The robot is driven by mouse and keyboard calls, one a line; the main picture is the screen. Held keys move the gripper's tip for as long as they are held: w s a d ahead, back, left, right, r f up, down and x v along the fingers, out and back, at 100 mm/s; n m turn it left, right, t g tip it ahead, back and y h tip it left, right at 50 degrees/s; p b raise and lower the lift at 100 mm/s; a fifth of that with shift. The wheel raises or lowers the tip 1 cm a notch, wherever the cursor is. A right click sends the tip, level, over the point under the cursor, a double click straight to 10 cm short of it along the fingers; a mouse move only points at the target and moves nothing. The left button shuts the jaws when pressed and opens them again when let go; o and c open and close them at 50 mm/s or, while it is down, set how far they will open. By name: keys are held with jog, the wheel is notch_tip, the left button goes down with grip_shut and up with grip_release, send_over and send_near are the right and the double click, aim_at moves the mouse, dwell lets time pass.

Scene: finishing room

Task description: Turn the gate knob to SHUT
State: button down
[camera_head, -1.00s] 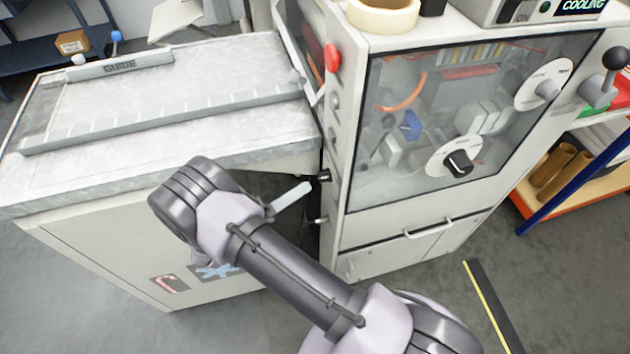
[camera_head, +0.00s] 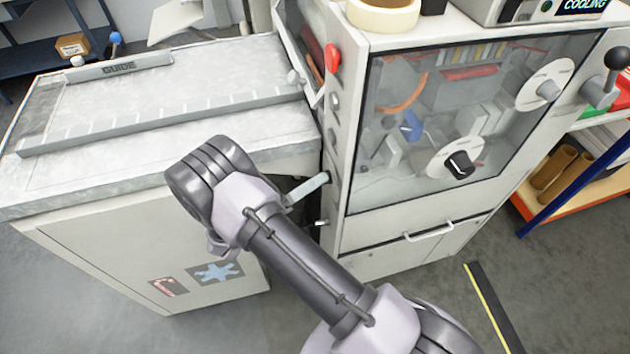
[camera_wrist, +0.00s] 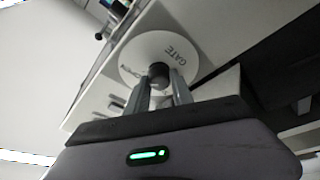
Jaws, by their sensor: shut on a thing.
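In the wrist view the gate knob (camera_wrist: 158,70) is a dark round grip in the middle of a white dial (camera_wrist: 146,50) marked GATE, with what looks like OPEN at its lower left. My gripper (camera_wrist: 161,80) has one finger on each side of the knob and is shut on it. The knob's pointer is hidden, so its setting cannot be read. In the head view a pale part of my gripper (camera_head: 312,186) reaches to the machine's narrow left side; the gate knob is not visible there.
The machine's front window (camera_head: 400,185) has two other white dials, a lower one with a black knob (camera_head: 459,165) and an upper one with a grey knob (camera_head: 547,91). A bench with a guide (camera_head: 120,67) stands left, close to my arm. Open floor lies in front.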

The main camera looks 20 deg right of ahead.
jog(key=shift+r, duration=0.1)
jog(key=shift+r+n+g+y+p, duration=0.1)
jog(key=shift+n+g+y+p, duration=0.5)
jog(key=shift+n+p, duration=1.65)
jog(key=shift+r+n+g+y+p, duration=0.15)
jog(key=shift+n+y+p, duration=1)
jog(key=shift+n, duration=2.15)
jog(key=shift+r+n+g+y+p, duration=0.1)
jog(key=shift+n+g+y+p, duration=0.45)
jog(key=shift+n+p, duration=1.7)
jog(key=shift+n+b, duration=0.5)
jog(key=shift+n, duration=0.1)
jog(key=c, duration=1.1)
grip_release()
jog(key=shift+a, duration=0.15)
